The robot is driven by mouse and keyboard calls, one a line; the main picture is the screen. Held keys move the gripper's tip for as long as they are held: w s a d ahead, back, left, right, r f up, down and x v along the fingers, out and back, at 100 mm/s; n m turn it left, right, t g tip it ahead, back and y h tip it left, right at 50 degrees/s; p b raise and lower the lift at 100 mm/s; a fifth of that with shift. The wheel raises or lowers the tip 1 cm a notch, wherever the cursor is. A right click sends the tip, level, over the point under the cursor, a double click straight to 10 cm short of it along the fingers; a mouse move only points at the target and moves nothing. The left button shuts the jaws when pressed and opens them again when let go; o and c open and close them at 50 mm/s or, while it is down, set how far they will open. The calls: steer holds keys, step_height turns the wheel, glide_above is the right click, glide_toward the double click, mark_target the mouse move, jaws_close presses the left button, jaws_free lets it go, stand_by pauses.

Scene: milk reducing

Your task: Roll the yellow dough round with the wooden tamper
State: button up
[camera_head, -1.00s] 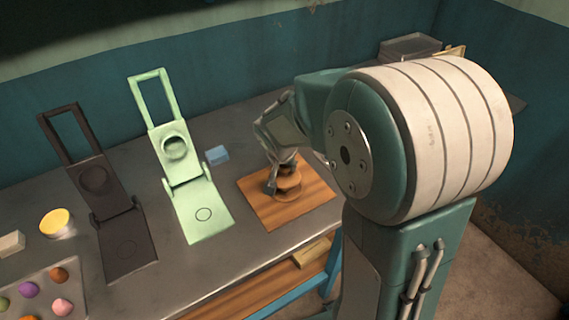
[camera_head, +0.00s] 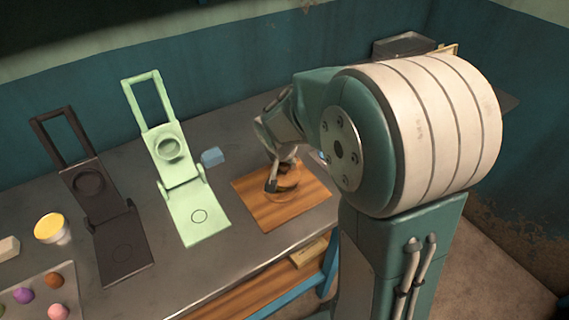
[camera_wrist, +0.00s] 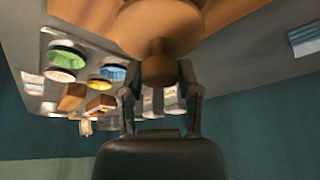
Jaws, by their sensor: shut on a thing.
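The wooden tamper (camera_head: 290,185) stands on or just above the wooden board (camera_head: 255,205) on the metal table. In the wrist view, the tamper's knob (camera_wrist: 158,68) and wide round disc (camera_wrist: 165,22) show above my gripper. My gripper (camera_head: 280,176) reaches down over the board, and its fingers (camera_wrist: 157,80) are shut on the tamper's knob. I cannot make out the yellow dough under the tamper; the disc and gripper hide that spot.
A green press (camera_head: 203,222) and a dark press (camera_head: 112,262) stand open left of the board. A tub with yellow contents (camera_head: 50,228) and a tray with several coloured balls (camera_head: 65,272) are far left.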

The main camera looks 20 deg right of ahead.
steer(key=shift+w+a, duration=0.2)
steer(key=shift+a, duration=0.05)
steer(key=shift+a+f, duration=0.1)
steer(key=shift+a, duration=0.05)
jaws_close()
steer(key=shift+s+a, duration=0.2)
steer(key=shift+s, duration=0.1)
steer(key=shift+s+a, duration=0.1)
steer(key=shift+s, duration=0.2)
steer(key=shift+s, duration=0.15)
steer(key=shift+d, duration=0.5)
